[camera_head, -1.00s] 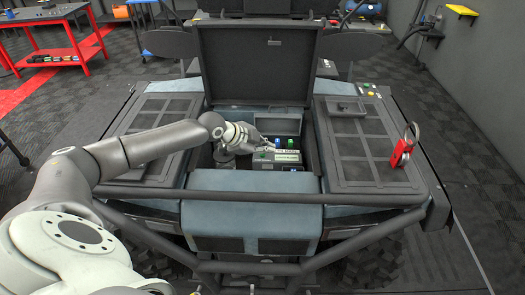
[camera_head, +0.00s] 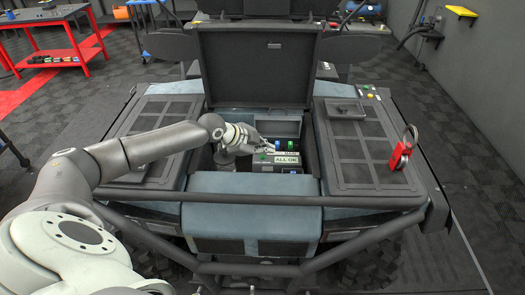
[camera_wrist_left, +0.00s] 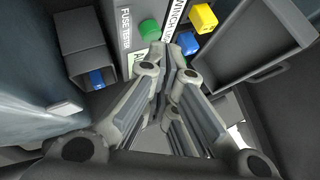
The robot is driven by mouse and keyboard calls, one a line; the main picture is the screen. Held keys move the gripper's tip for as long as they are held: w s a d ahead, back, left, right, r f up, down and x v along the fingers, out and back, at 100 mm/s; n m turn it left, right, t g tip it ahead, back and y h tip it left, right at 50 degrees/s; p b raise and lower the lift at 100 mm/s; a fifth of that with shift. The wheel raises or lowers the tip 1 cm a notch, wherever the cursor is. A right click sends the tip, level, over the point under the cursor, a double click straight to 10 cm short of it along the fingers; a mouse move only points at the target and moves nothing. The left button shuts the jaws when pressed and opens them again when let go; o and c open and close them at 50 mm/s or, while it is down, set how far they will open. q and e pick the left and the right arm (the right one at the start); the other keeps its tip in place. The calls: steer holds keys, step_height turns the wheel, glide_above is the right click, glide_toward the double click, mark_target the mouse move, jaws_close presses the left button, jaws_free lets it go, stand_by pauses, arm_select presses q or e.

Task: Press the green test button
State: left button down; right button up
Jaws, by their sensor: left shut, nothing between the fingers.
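The green test button (camera_wrist_left: 149,30) is a round green cap beside the "FUSE TESTER" label in the left wrist view. The fuse tester (camera_head: 287,160) sits in the open bay of the vehicle, and its display reads "ALL OK" in the head view. My left gripper (camera_head: 266,147) reaches over the tester from the left. In the left wrist view its closed fingertips (camera_wrist_left: 161,50) are empty and right beside the button; I cannot tell whether they touch it. My right gripper is not in view.
A yellow fuse (camera_wrist_left: 203,18) and a blue fuse (camera_wrist_left: 187,42) stand by the "WINCH" label. An open lid (camera_head: 258,60) rises behind the bay. A red table (camera_head: 60,58) stands at the far left.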

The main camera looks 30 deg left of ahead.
mark_target(264, 160)
arm_select(q)
steer(key=shift+r, duration=0.35)
step_height(264, 160, up, 5)
steer(key=p, duration=0.4)
steer(key=shift+p, duration=0.3)
stand_by(0.5)
